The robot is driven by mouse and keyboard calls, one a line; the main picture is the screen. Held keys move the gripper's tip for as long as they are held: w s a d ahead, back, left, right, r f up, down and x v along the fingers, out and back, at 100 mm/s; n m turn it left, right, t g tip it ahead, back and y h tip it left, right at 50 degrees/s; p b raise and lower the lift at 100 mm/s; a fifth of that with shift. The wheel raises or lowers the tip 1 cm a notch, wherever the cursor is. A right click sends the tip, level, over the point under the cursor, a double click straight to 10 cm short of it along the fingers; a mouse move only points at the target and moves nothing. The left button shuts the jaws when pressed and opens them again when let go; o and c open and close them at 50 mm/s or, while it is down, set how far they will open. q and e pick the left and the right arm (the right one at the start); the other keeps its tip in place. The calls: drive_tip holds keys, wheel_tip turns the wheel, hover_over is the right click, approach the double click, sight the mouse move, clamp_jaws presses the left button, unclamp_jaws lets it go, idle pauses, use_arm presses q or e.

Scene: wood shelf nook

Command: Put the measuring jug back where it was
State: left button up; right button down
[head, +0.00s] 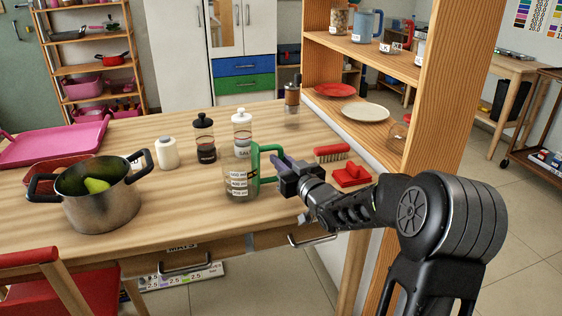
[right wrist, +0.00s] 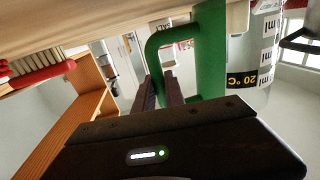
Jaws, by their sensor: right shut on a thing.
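The measuring jug (head: 237,184) is clear with white scale labels and a green handle, and it is upright over the front middle of the wooden table (head: 150,215). My right gripper (head: 279,164) comes in from the right and is shut on the green handle. In the right wrist view the handle (right wrist: 208,50) passes between the fingers (right wrist: 162,92), with the jug's body (right wrist: 262,60) at the right edge. I cannot tell whether the jug's base touches the table. My left gripper is out of view.
A pot (head: 100,205) stands left of the jug. A white-capped bottle (head: 242,138), a dark-capped bottle (head: 204,143) and a white jar (head: 167,154) stand behind. A brush (head: 332,153) and red item (head: 350,177) lie near my gripper. The shelf (head: 372,139) holds plates.

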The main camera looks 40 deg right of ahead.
drive_tip(key=shift+f, duration=0.2)
drive_tip(key=c, duration=1.4)
unclamp_jaws()
drive_tip(key=shift+r, duration=0.1)
drive_tip(key=shift+r, duration=0.25)
drive_tip(key=s, duration=0.4)
drive_tip(key=s+a, duration=0.1)
drive_tip(key=s, duration=0.3)
drive_tip(key=s+p, duration=0.1)
drive_tip(key=s, duration=0.3)
drive_tip(key=shift+a+f, duration=0.15)
drive_tip(key=shift+a, duration=0.2)
